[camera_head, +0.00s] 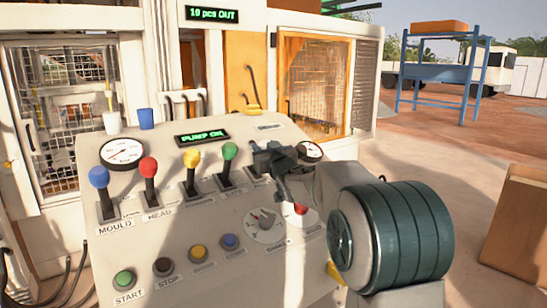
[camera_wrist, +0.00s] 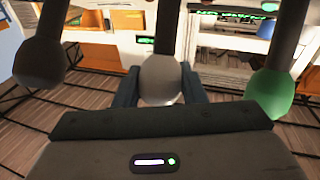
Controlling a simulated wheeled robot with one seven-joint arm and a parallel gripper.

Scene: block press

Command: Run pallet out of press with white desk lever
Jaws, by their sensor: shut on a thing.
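My gripper (camera_head: 281,172) is over the right end of the desk's lever row, just right of the green-knobbed lever (camera_head: 229,155). In the wrist view its two fingers (camera_wrist: 160,88) are closed around the pale white knob (camera_wrist: 161,76) of a lever. In the head view my gripper hides that knob. The green knob (camera_wrist: 271,93) stands to the right in the wrist view, and a dark grey knob (camera_wrist: 40,61) stands to the left. The press (camera_head: 70,95) is behind the desk, behind mesh doors. I cannot make out a pallet.
Levers with blue (camera_head: 99,178), red (camera_head: 148,167) and yellow (camera_head: 191,158) knobs stand further left on the desk (camera_head: 180,235). A display (camera_head: 202,137) reads PUMP ON. Several buttons, a dial (camera_head: 265,223) and a red button (camera_head: 298,209) lie below. A blue rack (camera_head: 438,71) stands far right.

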